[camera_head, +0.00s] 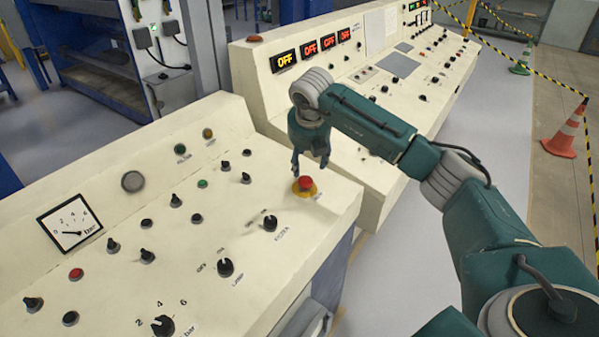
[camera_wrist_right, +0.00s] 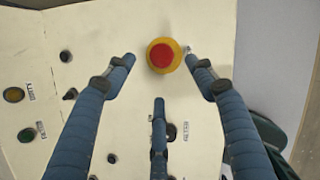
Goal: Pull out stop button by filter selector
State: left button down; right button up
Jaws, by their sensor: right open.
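The stop button (camera_head: 305,184) is a red mushroom head on a yellow round base near the right edge of the near cream console. It also shows in the right wrist view (camera_wrist_right: 159,54), at the top centre between my fingers. My right gripper (camera_head: 310,165) is open and points down just above the button. Its fingers show no clear contact with the red head. A black selector knob (camera_head: 270,223), with a small label below it, sits in front of the button. I cannot read which label names the filter. My left gripper is not in view.
Several other knobs and buttons stand on the near console, such as a black knob (camera_head: 225,267) and a pressure gauge (camera_head: 70,222). A second console (camera_head: 400,70) with lit OFF displays stands behind. An orange cone (camera_head: 565,133) stands on the floor at right.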

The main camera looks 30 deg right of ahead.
aim_at(306, 180)
jog(key=p+x, duration=0.2)
jog(key=x, duration=0.6)
jog(key=shift+a+f, duration=0.1)
jog(key=shift+f, duration=0.25)
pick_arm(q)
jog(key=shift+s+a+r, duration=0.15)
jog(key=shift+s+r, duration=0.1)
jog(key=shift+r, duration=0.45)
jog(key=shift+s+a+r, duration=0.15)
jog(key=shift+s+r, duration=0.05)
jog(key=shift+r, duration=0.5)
pick_arm(e)
jog(key=shift+f, duration=0.55)
jog(key=shift+w, duration=0.1)
